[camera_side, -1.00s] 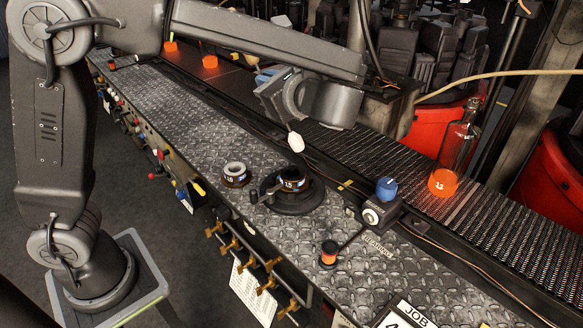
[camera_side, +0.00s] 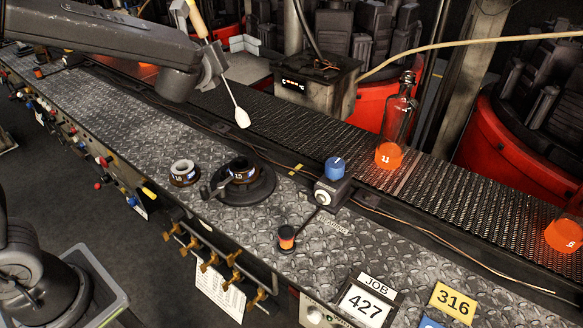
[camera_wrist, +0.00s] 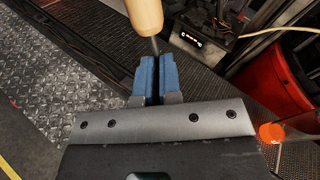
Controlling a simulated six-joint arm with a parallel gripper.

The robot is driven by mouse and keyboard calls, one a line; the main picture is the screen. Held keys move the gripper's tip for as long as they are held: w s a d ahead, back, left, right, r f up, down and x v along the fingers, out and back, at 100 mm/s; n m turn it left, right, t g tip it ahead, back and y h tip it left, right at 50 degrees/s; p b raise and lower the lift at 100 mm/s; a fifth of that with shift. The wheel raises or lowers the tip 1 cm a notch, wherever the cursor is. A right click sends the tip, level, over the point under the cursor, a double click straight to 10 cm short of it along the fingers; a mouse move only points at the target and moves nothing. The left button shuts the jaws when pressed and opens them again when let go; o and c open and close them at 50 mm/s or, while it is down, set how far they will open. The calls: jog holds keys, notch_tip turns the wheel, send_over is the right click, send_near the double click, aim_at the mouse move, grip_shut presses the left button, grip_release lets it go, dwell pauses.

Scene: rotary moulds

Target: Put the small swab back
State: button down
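The swab has a pale wooden handle (camera_side: 197,18), a thin metal shaft and a white head (camera_side: 242,117). My gripper (camera_side: 214,70) is shut on its shaft, just below the handle, and holds it in the air, tilted with the head down and right. The head hangs clear above the bench and appears above the dark round holder (camera_side: 267,191), which holds a dark ring. In the wrist view, the blue fingers (camera_wrist: 156,78) close on the shaft below the handle (camera_wrist: 145,14); the head is hidden there.
A ring with a pale rim (camera_side: 184,172) sits left of the holder. A blue-knobbed box (camera_side: 335,170) and an orange-banded knob (camera_side: 287,238) are to the right. Behind, a conveyor (camera_side: 460,170) carries a clear bottle with orange base (camera_side: 395,120). Job cards (camera_side: 366,302) lie in front.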

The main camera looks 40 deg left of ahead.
jog(key=w+d+f, duration=0.4)
jog(key=d+f, duration=0.6)
jog(key=f, duration=0.1)
jog(key=shift+w+d, duration=0.35)
jog(key=shift+f, duration=0.1)
jog(key=shift+f, duration=0.15)
jog(key=c, duration=1.3)
grip_release()
